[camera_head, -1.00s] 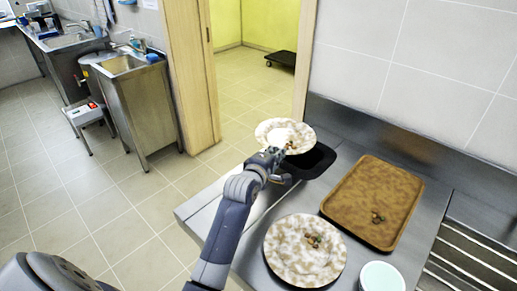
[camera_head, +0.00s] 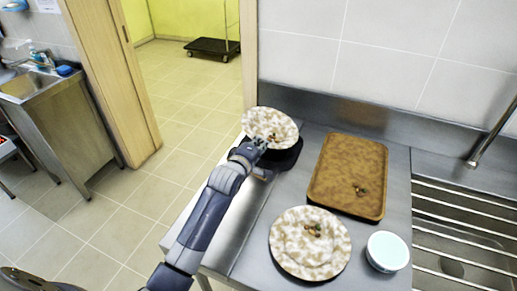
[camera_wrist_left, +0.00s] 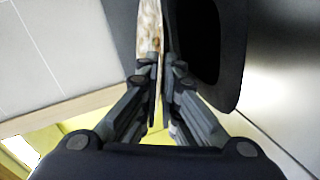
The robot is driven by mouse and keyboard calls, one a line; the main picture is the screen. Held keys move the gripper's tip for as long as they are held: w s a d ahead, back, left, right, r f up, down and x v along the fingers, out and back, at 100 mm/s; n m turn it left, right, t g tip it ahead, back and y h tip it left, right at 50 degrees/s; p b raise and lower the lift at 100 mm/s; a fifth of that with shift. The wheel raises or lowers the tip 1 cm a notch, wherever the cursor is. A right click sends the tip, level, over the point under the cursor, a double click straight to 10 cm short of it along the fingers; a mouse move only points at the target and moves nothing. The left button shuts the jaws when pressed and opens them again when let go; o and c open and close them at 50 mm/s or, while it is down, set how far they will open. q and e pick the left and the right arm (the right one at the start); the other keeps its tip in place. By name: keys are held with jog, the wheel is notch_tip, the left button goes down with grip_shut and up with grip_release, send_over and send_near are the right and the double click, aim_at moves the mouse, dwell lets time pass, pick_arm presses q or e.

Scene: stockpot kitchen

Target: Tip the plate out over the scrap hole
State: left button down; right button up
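My left gripper (camera_head: 262,143) is shut on the near rim of a round plate (camera_head: 270,122) with brown blotches. The plate is held tilted above the black-rimmed scrap hole (camera_head: 290,160) in the steel counter, covering part of it. A few scraps show on the plate close to the fingers. In the left wrist view the plate (camera_wrist_left: 150,30) is edge-on between the fingers, and the dark scrap hole (camera_wrist_left: 236,70) lies to its right. My right gripper is not in view.
A second blotched plate (camera_head: 290,260) with scraps lies on the counter (camera_head: 245,240). Beside it are a brown tray (camera_head: 345,165) with a few scraps and a pale bowl (camera_head: 387,252). A barred sink (camera_head: 460,235) is at right. The floor at left is clear.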

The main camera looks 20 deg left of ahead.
pick_arm(q)
notch_tip(320, 180, up, 6)
jog(key=a+m+t+y, duration=0.1)
jog(key=m+y, duration=0.3)
jog(key=m, duration=0.5)
jog(key=shift+a+r+t, duration=0.15)
jog(key=shift+a+t, duration=0.1)
jog(key=shift+t, duration=0.05)
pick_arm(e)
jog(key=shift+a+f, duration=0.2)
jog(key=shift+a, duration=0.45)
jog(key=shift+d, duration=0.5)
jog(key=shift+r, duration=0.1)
